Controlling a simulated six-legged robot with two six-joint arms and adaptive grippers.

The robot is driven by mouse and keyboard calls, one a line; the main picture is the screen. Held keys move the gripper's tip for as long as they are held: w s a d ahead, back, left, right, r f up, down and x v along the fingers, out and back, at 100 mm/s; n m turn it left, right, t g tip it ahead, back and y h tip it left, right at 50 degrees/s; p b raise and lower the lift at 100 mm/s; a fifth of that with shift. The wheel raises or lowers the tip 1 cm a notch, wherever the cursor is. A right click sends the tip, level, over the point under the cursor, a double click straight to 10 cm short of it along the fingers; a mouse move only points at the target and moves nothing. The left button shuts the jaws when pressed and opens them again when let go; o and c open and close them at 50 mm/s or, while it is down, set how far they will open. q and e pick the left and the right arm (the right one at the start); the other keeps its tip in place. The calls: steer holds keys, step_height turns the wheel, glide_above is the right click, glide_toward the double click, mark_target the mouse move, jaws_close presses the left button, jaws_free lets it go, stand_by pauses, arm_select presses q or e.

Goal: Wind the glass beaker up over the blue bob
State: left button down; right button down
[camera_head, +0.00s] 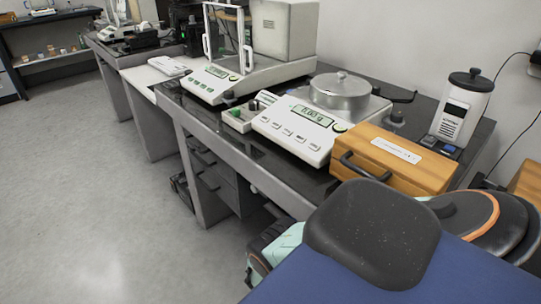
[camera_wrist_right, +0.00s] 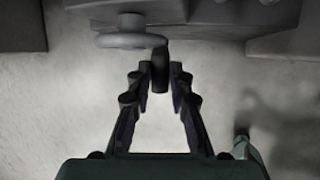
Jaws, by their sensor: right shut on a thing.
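In the right wrist view my right gripper (camera_wrist_right: 160,76) is shut on a dark upright handle (camera_wrist_right: 160,62), with a finger on each side of it. The handle stands beside the rim of a pale grey wheel (camera_wrist_right: 125,41), and seems to belong to it; the exact joint is hard to make out. I cannot make out the glass beaker or the blue bob in either view. Neither of my grippers shows in the head view.
In the head view a dark-topped table (camera_head: 205,118) carries a balance with a glass shield (camera_head: 225,85), a balance with a lidded metal pan (camera_head: 300,125), a wooden case (camera_head: 393,160) and a white device with a black lid (camera_head: 463,110). The floor (camera_head: 80,190) at left is clear.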

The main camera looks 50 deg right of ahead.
steer(key=shift+d+t+p, duration=0.2)
steer(key=shift+t+p, duration=0.1)
steer(key=shift+p, duration=0.1)
steer(key=shift+s+f+t, duration=0.15)
steer(key=shift+f+t, duration=0.05)
steer(key=shift+t, duration=0.2)
steer(key=shift+s+a+f+m+t+h+b, duration=0.1)
steer(key=shift+f+m+t+h+b, duration=0.45)
steer(key=shift+t+b, duration=0.9)
steer(key=shift+s+a+f+m+t+h+b, duration=0.1)
steer(key=shift+f+m+t+h+b, duration=0.15)
steer(key=shift+f+t+b, duration=0.85)
steer(key=shift+s+f+m+t+h+b, duration=0.1)
steer(key=shift+f+m+t+h+b, duration=0.25)
steer(key=shift+t+b, duration=1.45)
steer(key=shift+r+g+b, duration=0.1)
steer(key=shift+g+b, duration=0.25)
steer(key=c, duration=1.2)
jaws_free()
steer(key=shift+w+a, duration=0.1)
